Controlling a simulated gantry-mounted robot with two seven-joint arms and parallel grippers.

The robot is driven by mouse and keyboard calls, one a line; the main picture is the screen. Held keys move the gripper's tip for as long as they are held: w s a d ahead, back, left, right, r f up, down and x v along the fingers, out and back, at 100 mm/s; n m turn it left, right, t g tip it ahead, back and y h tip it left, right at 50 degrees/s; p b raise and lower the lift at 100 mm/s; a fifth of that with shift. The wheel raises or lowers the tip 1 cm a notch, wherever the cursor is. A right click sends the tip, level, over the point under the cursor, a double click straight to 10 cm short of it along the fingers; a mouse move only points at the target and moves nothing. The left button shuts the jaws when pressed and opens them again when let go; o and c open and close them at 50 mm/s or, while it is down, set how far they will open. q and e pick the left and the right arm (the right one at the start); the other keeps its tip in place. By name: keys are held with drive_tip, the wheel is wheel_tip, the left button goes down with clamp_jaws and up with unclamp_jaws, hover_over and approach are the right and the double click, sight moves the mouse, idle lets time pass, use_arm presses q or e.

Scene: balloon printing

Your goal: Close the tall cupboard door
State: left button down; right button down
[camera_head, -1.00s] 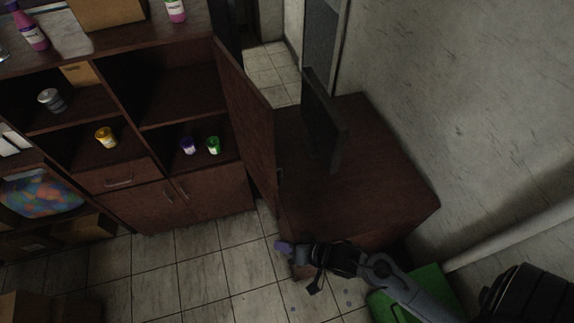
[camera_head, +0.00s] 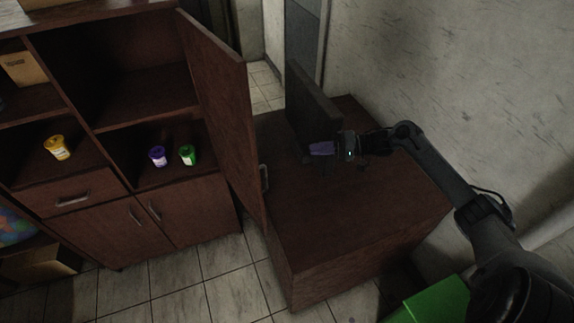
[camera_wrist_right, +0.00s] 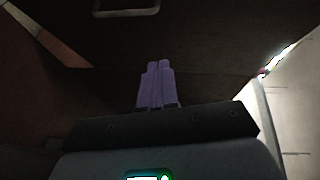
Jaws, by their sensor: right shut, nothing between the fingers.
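The tall cupboard door (camera_head: 222,110) is dark brown wood and stands open, swung out from the right edge of the cupboard (camera_head: 118,83). Its metal handle (camera_head: 264,177) is near the free edge, on the face toward the desk. My right gripper (camera_head: 312,149) is shut and empty, to the right of the door above the desk, apart from the door. In the right wrist view my purple fingers (camera_wrist_right: 156,84) are together in front of a dark surface, with a pale handle (camera_wrist_right: 127,10) at the top. My left gripper is not in view.
A brown desk (camera_head: 335,215) with a dark monitor (camera_head: 312,105) stands right of the door. Yellow (camera_head: 57,147), purple (camera_head: 157,156) and green (camera_head: 187,154) jars sit on the shelves. A green box (camera_head: 436,301) is at the lower right. Tiled floor is free in front of the cupboard.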

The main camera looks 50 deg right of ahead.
drive_tip(key=s+a+x, duration=0.1)
drive_tip(key=a+x, duration=0.1)
drive_tip(key=x, duration=1.1)
drive_tip(key=shift+s+f+p, duration=0.15)
drive_tip(key=shift+s+p, duration=0.2)
drive_tip(key=shift+s, duration=0.1)
